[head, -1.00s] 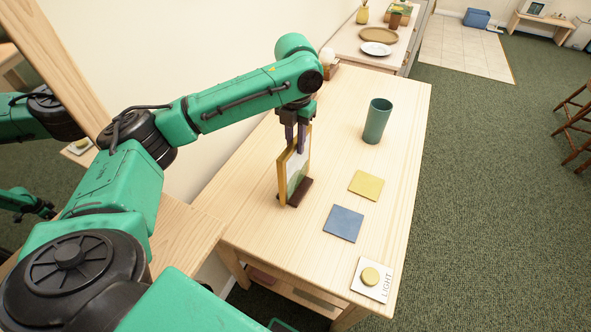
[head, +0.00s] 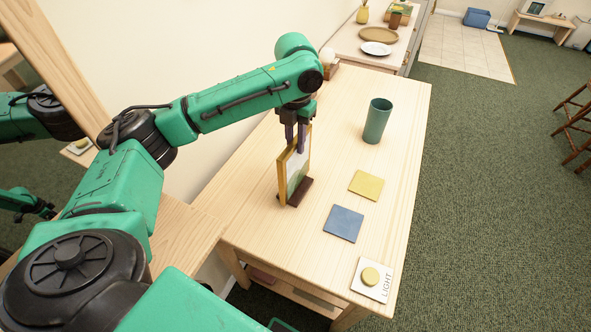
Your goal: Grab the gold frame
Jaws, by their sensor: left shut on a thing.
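The gold frame (head: 283,181) stands upright on the wooden table, with a pale and green picture inside it and a dark brown foot (head: 304,188) at its base. My left gripper (head: 296,147) reaches down from above and is shut on the frame's upper part. The frame's base still appears to rest on the table. The fingertips partly cover the picture. My right gripper is not in view.
The wall is close behind the frame. A counter with a white plate (head: 376,49) lies beyond.

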